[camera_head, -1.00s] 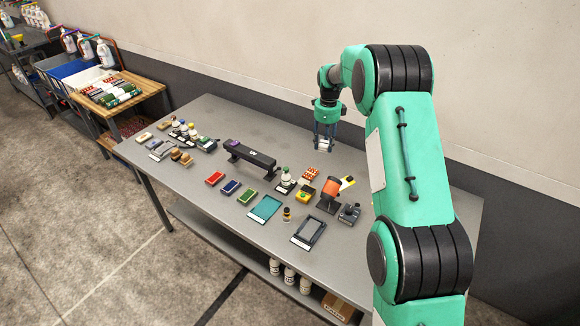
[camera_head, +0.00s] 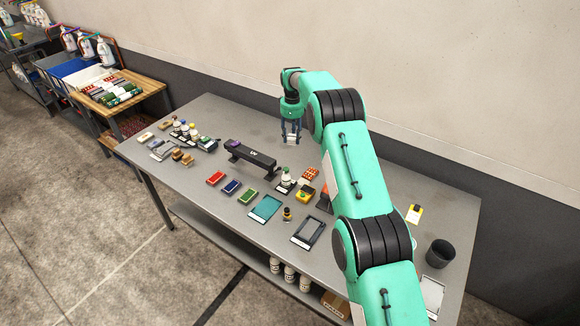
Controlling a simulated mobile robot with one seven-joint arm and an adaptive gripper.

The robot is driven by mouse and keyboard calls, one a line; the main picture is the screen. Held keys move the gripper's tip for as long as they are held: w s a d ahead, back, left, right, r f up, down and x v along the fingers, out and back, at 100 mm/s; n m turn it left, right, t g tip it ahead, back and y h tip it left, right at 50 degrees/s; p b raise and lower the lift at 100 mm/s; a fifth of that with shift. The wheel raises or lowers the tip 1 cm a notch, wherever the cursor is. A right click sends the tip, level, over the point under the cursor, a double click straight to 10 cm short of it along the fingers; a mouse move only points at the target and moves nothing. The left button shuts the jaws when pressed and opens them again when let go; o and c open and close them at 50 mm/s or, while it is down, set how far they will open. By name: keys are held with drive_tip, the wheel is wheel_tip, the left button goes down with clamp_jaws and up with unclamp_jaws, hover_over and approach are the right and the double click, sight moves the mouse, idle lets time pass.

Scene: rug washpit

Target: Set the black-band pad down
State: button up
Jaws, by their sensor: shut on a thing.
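My gripper (camera_head: 292,138) is shut on a small pale block, which I take to be the black-band pad (camera_head: 292,139). It is held above the far part of the grey table (camera_head: 330,160), to the right of the black UV lamp bar. It is too small to make out a band, and the fingers partly cover it. A red pad (camera_head: 215,178), a blue pad (camera_head: 231,187) and a green pad (camera_head: 248,196) lie in a slanting row on the table in front of the bar.
The black UV bar (camera_head: 252,154) stands on feet. A dark cup (camera_head: 440,252) stands at right. The table's far strip looks clear.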

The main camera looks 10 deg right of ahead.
hover_over(290, 166)
wheel_tip(290, 166, down, 5)
drive_tip(key=shift+s+f, duration=0.1)
drive_tip(key=shift+f, duration=0.1)
drive_tip(key=shift+f, duration=3.15)
drive_tip(key=shift+f, duration=1.85)
drive_tip(key=shift+f, duration=0.2)
drive_tip(key=o, duration=1)
drive_tip(key=shift+c, duration=0.2)
